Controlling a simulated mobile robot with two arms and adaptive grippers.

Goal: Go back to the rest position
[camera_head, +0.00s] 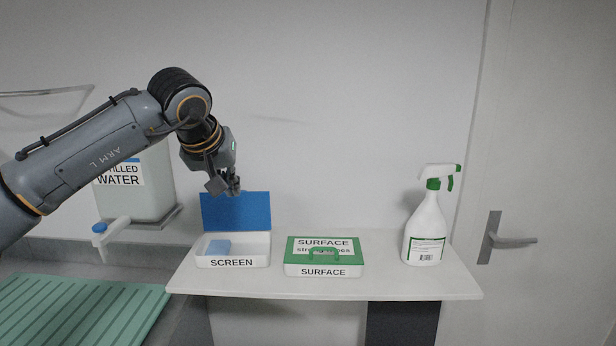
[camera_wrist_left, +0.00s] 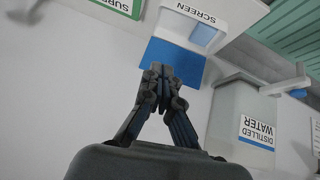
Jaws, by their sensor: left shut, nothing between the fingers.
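My left gripper (camera_head: 234,188) is shut and empty, raised just above the top of the blue lid of the SCREEN box. Its closed fingers also show in the left wrist view (camera_wrist_left: 160,75). The white SCREEN box (camera_head: 233,263) stands on the shelf with its blue lid (camera_head: 236,212) upright and open. A light blue item (camera_head: 217,247) lies inside it. The SURFACE box (camera_head: 324,270) stands to its right with its green lid (camera_head: 297,246) shut. My right gripper is in neither view.
A white shelf (camera_head: 400,285) carries the boxes and a spray bottle (camera_head: 426,232) at its right end. A distilled water container (camera_head: 150,190) with a tap stands behind my left arm. A green ribbed mat (camera_head: 75,315) lies at lower left. A door handle (camera_head: 510,240) is at right.

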